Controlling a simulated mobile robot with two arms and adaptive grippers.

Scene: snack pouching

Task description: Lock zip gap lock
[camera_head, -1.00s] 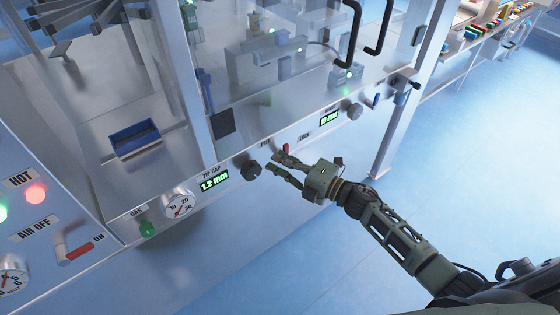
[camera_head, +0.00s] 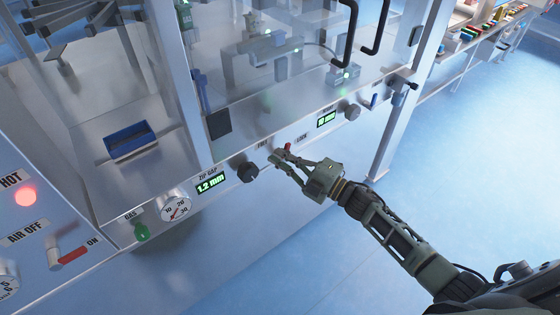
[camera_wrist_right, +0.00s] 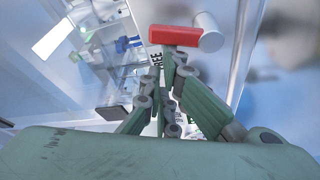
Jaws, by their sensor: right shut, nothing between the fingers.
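The zip gap lock is a small lever with a red handle (camera_head: 287,147) on the machine's front rail, between the FREE label (camera_head: 263,144) and the LOCK label (camera_head: 301,138). In the right wrist view the red handle (camera_wrist_right: 175,35) sticks out leftward from a pale round hub (camera_wrist_right: 209,34). My right gripper (camera_head: 280,158) is shut and empty, its fingertips at the handle. In the wrist view the fingertips (camera_wrist_right: 172,56) overlap the handle's lower edge; I cannot tell whether they touch. My left gripper is not in view.
Left of the lever are a dark knob (camera_head: 248,172) and the ZIP GAP display (camera_head: 211,184) reading 1.2 mm. Another knob (camera_head: 351,112) and display (camera_head: 327,119) sit to the right. Black door handles (camera_head: 346,40) stand above. Open floor lies in front.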

